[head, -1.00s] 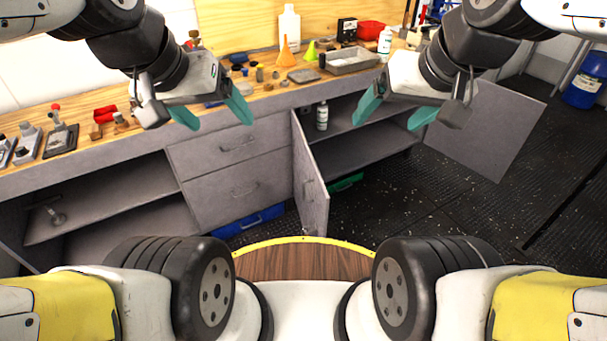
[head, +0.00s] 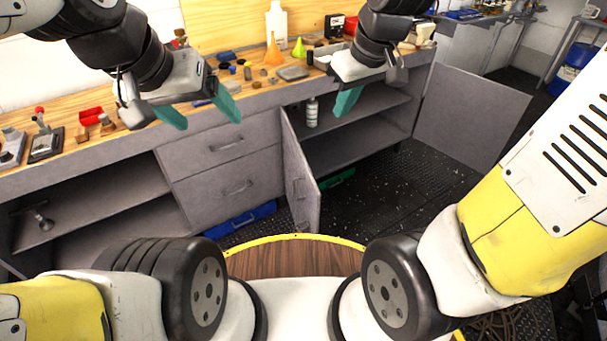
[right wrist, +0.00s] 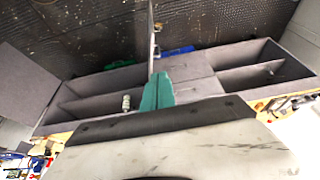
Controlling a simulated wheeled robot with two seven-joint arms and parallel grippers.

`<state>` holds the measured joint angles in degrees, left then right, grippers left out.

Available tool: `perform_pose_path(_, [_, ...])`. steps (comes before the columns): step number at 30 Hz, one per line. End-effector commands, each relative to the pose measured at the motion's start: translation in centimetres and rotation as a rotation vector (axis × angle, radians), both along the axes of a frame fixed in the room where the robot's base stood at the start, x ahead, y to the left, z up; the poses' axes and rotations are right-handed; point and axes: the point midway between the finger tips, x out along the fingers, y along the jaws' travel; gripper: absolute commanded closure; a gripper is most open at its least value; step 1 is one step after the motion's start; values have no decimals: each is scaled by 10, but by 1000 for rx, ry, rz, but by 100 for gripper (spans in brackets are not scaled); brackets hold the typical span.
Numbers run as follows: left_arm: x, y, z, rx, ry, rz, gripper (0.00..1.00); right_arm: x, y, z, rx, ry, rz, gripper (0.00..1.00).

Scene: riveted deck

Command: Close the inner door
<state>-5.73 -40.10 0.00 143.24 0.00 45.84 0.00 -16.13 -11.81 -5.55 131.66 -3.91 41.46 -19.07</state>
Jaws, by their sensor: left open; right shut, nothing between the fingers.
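The inner door (head: 301,178) is a grey panel in the middle of the bench front. It stands open, swung out towards me beside the drawers, and shows nearly edge-on in the right wrist view (right wrist: 151,35). My right gripper (head: 346,103) is shut and empty, in front of the open cupboard, above and to the right of the inner door; its teal fingers also show in the right wrist view (right wrist: 157,92). It looks apart from the door. My left gripper (head: 203,112) is open and empty in front of the drawers, left of the door.
The outer door (head: 465,118) also stands open at the right. A white bottle (head: 312,112) stands on the cupboard shelf (head: 365,108). A blue bin (head: 240,221) lies below the drawers. Tools and funnels crowd the wooden benchtop. The dark floor between the doors is clear.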

Motion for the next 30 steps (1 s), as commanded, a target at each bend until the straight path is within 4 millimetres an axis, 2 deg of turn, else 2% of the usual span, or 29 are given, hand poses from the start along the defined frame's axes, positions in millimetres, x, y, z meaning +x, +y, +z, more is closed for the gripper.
perform_pose_path(1, [0, 0, 0, 0, 0, 0, 21, 14, 10, -15, -33, 25, 67, 100])
perform_pose_path(6, [0, 0, 0, 0, 0, 0, 21, 56, 39, -67, -151, 77, 298, 100])
perform_pose_path(8, [0, 0, 0, 0, 0, 0, 21, 68, 50, -88, -195, 96, 383, 100])
perform_pose_path(13, [0, 0, 0, 0, 0, 0, 21, 95, 81, -156, -321, 148, 632, 100])
perform_pose_path(21, [0, 0, 0, 0, 0, 0, 21, 112, 118, -271, -518, 228, 1029, 100])
perform_pose_path(25, [0, 0, 0, 0, 0, 0, 21, 114, 126, -307, -579, 251, 1155, 100])
perform_pose_path(30, [0, 0, 0, 0, 0, 0, 21, 113, 129, -328, -611, 264, 1226, 100])
